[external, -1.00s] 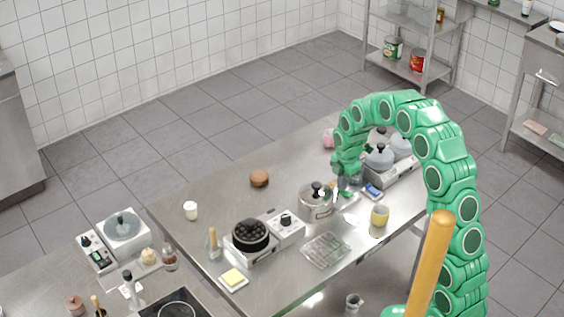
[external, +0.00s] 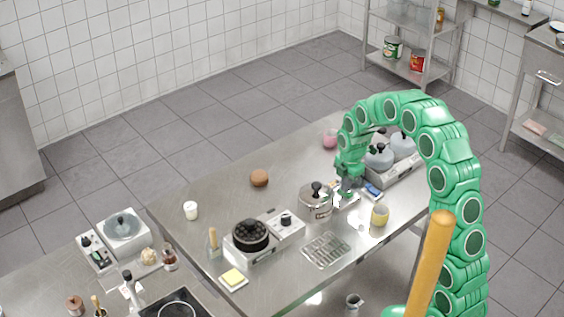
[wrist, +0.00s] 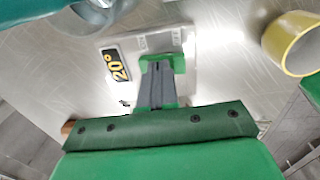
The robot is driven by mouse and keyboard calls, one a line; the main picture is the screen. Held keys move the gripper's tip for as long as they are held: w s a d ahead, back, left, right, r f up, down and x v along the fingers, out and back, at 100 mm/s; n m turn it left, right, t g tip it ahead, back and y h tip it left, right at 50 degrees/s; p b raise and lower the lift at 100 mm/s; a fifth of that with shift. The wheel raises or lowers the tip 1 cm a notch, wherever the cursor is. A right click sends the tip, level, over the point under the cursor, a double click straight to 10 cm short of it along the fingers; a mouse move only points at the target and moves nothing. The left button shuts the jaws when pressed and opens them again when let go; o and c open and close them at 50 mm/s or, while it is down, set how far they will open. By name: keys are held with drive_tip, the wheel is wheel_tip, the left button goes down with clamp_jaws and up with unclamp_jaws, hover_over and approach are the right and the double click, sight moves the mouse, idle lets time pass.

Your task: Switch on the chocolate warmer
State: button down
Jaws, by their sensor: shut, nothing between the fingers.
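A small pale control panel (wrist: 185,42) with a dark display reading 20° in yellow (wrist: 117,66) lies under my gripper in the wrist view. A lidded steel pot (external: 315,205) stands directly to its left in the external view; part of a round metal vessel (wrist: 95,12) shows at the wrist view's top. I take these as the chocolate warmer, though no name is readable. My gripper (wrist: 160,66) is shut and empty, pointing down over the panel; it also shows in the external view (external: 346,195). Its fingers hide part of the panel, and I cannot tell whether they touch it.
A yellow cup (external: 380,215) stands close on the right. A blue item (external: 372,191) and a unit with grey lids (external: 392,163) are near my arm. A wire rack (external: 326,249) lies in front. The tabletop's left rear is mostly clear.

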wheel_tip(320, 180, up, 14)
drive_tip(key=w+a, duration=0.1)
drive_tip(key=shift+w+a, duration=0.2)
idle(0.3)
